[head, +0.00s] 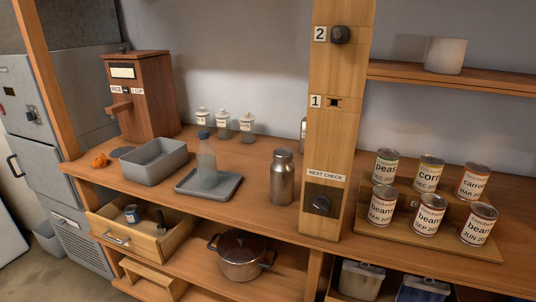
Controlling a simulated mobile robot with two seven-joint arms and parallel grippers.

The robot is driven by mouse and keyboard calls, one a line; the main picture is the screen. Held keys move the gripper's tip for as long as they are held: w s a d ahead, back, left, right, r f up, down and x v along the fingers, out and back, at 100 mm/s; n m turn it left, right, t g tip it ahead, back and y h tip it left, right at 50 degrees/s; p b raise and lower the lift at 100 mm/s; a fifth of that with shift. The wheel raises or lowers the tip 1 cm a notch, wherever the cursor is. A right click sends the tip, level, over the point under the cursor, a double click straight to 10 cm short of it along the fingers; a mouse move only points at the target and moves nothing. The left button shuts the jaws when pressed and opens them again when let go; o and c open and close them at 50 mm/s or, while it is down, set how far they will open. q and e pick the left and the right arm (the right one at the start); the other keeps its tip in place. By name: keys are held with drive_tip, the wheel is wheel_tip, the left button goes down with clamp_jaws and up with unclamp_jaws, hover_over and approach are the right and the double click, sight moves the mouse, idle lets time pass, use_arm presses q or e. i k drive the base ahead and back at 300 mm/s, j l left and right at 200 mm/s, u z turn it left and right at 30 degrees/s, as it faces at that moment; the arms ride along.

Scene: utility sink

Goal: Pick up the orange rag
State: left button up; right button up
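A small crumpled orange rag (100,160) lies on the wooden counter (255,170) at its left end. It is left of the grey bin and in front of the wooden rice dispenser. Nothing covers it. Neither of my grippers shows in the head view.
A bottle (207,165) stands on a grey tray (189,187). An open drawer (119,238) juts out below. A wooden post (333,120) and cans (429,210) stand right.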

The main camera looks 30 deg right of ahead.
sight(102, 162)
drive_tip(key=z, duration=2.25)
drive_tip(key=u, duration=2.45)
drive_tip(key=i+j+z, duration=0.1)
drive_tip(key=z, duration=0.4)
drive_tip(key=j+z, duration=0.15)
drive_tip(key=z, duration=0.3)
drive_tip(key=i+j+z, duration=0.1)
drive_tip(key=j+z, duration=0.15)
drive_tip(key=j, duration=0.15)
drive_tip(key=i+j+z, duration=0.1)
drive_tip(key=j+z, duration=0.2)
drive_tip(key=j, duration=0.15)
